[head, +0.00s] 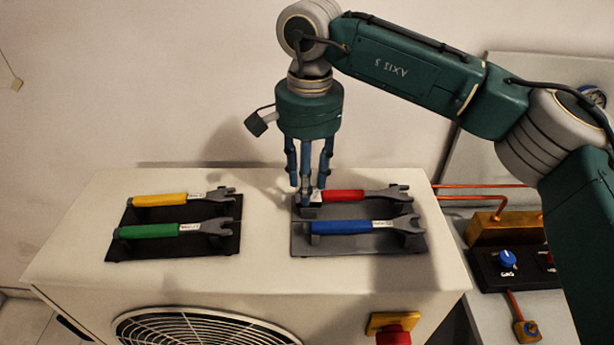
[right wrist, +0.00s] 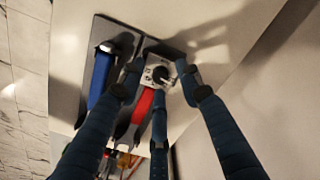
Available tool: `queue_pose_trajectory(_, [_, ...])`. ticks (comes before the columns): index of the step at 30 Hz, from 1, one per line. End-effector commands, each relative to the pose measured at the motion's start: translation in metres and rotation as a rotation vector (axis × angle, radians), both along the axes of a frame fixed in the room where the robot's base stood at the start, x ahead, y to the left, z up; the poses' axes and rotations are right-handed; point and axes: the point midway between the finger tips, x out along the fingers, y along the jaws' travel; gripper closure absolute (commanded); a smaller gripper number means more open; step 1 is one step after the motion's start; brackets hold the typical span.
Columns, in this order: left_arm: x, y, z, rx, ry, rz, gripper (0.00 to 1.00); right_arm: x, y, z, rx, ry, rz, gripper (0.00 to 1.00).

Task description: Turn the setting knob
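My right gripper (head: 307,192) points straight down at the left end of the red-handled wrench (head: 340,196). In the right wrist view, its three fingers (right wrist: 158,84) stand spread around a round black knob on a small pale marked plate (right wrist: 149,74), at the end of the red handle (right wrist: 143,106). Gaps show between fingers and knob; contact cannot be told. In the head view the fingers largely hide this knob. A blue knob (head: 507,259) sits on a black box at the right, away from the gripper. My left gripper is not in view.
A blue-handled wrench (head: 340,226) shares the grey holder (head: 355,243). Yellow (head: 160,199) and green (head: 150,230) wrenches lie on a black holder at the left. The white unit's top (head: 265,245) is clear between holders. A red button (head: 393,336) is on its front.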

Motion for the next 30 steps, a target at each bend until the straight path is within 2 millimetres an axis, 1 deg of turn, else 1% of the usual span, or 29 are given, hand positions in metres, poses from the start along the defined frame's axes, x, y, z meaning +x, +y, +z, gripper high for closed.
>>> queue_pose_trajectory(4, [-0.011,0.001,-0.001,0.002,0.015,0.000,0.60,0.000,0.000,0.000,0.000,0.000,0.000,0.65])
queue_pose_trajectory(5, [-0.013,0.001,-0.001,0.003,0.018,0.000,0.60,0.000,0.000,0.000,0.000,0.000,0.000,0.69])
queue_pose_trajectory(6, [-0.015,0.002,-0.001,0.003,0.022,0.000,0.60,0.000,0.000,0.000,0.000,0.000,0.000,0.77])
queue_pose_trajectory(8, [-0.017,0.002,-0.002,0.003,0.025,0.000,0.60,0.000,0.000,0.000,0.000,0.000,0.000,0.89])
queue_pose_trajectory(9, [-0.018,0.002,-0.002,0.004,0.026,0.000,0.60,0.000,0.000,0.000,0.000,0.000,0.000,0.97])
queue_pose_trajectory(10, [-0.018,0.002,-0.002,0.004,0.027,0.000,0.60,0.000,0.000,0.000,0.000,0.000,0.000,1.00])
queue_pose_trajectory(17, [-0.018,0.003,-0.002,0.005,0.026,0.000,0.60,0.000,0.000,0.000,0.000,0.000,-0.005,1.00])
queue_pose_trajectory(22, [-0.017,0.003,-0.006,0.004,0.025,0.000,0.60,0.000,0.000,0.000,0.001,0.000,-0.042,1.00])
queue_pose_trajectory(26, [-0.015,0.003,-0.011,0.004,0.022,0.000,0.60,0.000,0.000,-0.001,0.001,-0.001,-0.107,1.00])
queue_pose_trajectory(30, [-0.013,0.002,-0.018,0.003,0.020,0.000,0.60,0.001,0.001,-0.002,0.001,-0.002,-0.210,1.00])
